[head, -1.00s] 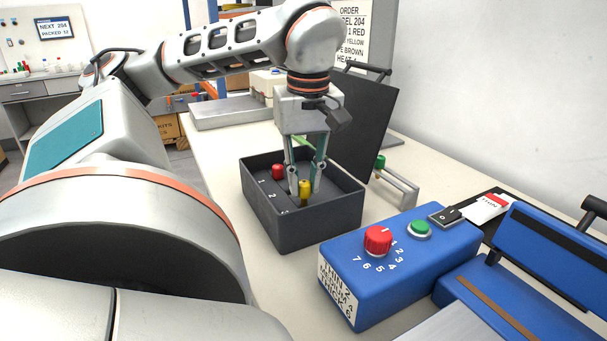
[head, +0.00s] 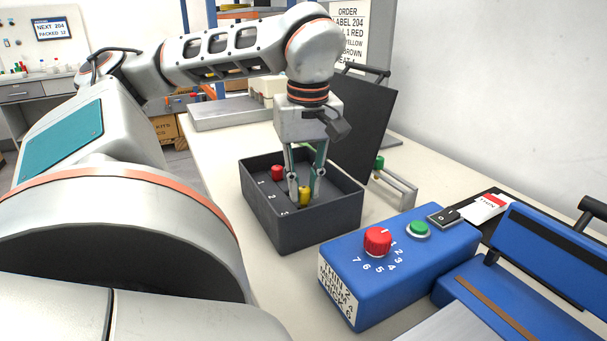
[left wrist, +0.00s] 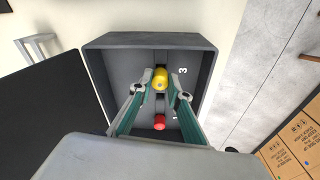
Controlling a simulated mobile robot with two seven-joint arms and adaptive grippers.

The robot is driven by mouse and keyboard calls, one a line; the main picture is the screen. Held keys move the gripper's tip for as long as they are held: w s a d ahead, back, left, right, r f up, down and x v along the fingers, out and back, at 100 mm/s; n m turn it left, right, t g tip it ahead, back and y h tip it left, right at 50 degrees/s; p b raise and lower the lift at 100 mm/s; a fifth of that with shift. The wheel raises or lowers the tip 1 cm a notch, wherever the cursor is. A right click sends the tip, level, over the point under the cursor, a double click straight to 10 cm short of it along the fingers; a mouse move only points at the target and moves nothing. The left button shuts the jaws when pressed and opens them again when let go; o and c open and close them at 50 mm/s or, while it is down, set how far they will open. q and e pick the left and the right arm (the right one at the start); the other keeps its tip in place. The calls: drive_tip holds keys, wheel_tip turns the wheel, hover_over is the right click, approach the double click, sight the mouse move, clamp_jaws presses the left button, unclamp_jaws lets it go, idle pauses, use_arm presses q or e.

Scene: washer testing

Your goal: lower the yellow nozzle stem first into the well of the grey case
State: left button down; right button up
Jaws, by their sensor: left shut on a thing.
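The yellow nozzle (head: 305,195) is between the fingers of my left gripper (head: 305,199), low inside the grey case (head: 318,231). It also shows in the left wrist view (left wrist: 161,79), where the left gripper (left wrist: 160,88) is shut on it beside the mark 3. The stem is hidden beneath the nozzle, so I cannot tell how deep it sits in the well. A red nozzle (head: 277,172) stands in the case by the mark 1, and it shows in the left wrist view (left wrist: 159,122). My right gripper is not in view.
A blue control box (head: 390,272) with a red knob and green button stands right of the case. The case's dark lid (head: 366,125) stands open behind it. A metal handle bracket (head: 397,183) is nearby. Bare white tabletop lies left of the case.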

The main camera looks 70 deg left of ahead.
use_arm(q)
drive_tip(key=shift+f+p, duration=0.3)
drive_tip(key=shift+f, duration=0.4)
idle(1.1)
drive_tip(key=c, duration=1.8)
unclamp_jaws()
drive_tip(key=shift+r, duration=0.1)
drive_tip(key=r, duration=0.4)
drive_tip(key=d+r, duration=0.1)
drive_tip(key=r, duration=0.6)
drive_tip(key=shift+s+d+r, duration=0.1)
drive_tip(key=shift+d+r, duration=0.1)
drive_tip(key=shift+r, duration=0.2)
